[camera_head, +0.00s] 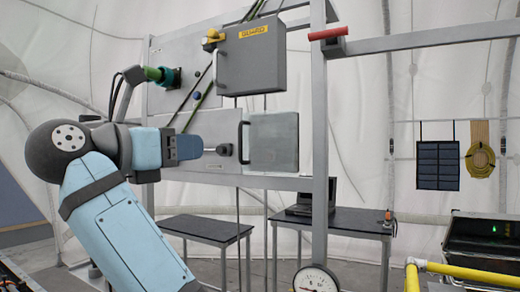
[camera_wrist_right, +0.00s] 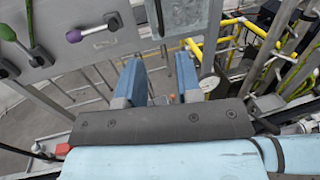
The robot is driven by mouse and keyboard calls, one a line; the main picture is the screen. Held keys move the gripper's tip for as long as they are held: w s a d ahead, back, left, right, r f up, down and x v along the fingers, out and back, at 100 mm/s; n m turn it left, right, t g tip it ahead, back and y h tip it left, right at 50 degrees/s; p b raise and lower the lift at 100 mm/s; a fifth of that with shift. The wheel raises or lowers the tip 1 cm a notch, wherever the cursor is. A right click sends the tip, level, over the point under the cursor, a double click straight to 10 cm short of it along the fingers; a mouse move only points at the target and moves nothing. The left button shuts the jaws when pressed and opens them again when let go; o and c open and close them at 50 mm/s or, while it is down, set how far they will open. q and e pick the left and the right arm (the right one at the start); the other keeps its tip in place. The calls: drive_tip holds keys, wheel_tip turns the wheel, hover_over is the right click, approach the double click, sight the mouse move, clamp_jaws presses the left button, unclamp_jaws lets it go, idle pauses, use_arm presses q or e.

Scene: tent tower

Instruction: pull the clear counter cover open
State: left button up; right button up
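The clear counter cover (camera_head: 273,140) is a pale, see-through square box on the grey panel, with a dark upright handle (camera_head: 243,142) at its left edge. It looks closed. In the right wrist view, part of the cover (camera_wrist_right: 188,14) shows at the top, with its handle (camera_wrist_right: 158,18) beside it. My right gripper (camera_head: 196,147) is left of the handle and apart from it, pointing right. In the right wrist view, its two blue fingers (camera_wrist_right: 158,64) stand apart with nothing between them. My left gripper is not in view.
A grey guard box (camera_head: 250,62) with a yellow label is above the cover. A lever (camera_head: 222,149) sits between my right gripper and the handle in the picture. A metal post (camera_head: 320,150) stands right of the cover, with a gauge (camera_head: 315,280) below.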

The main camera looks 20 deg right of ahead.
sight(241, 156)
drive_tip(key=p+x, duration=0.2)
drive_tip(key=x, duration=1.1)
drive_tip(key=shift+s+r, duration=0.1)
drive_tip(key=shift+r, duration=0.1)
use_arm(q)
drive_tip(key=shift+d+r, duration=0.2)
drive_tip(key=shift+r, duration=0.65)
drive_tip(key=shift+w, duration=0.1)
use_arm(e)
clamp_jaws()
